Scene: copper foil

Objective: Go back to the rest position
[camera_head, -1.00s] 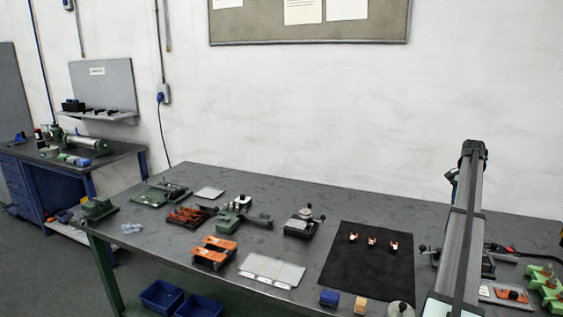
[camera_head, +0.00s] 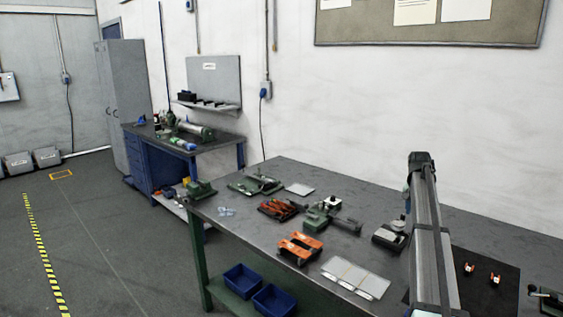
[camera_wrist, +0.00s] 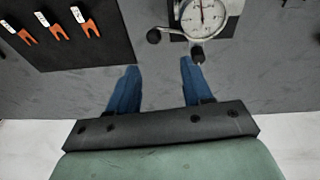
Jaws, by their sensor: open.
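My gripper (camera_wrist: 158,85) shows in the wrist view with its two blue fingers apart and nothing between them. It hangs over bare grey table top, below a round dial gauge (camera_wrist: 203,16) on a dark base. In the head view my arm rises at the right of the workbench (camera_head: 240,219); the gripper itself cannot be made out there.
A black mat (camera_wrist: 60,45) with orange fork-shaped pieces (camera_wrist: 57,31) lies beside the gauge. The head view shows an orange fixture (camera_head: 300,248), white plates (camera_head: 356,278), green tools (camera_head: 256,184) and blue bins (camera_head: 242,281) below the bench.

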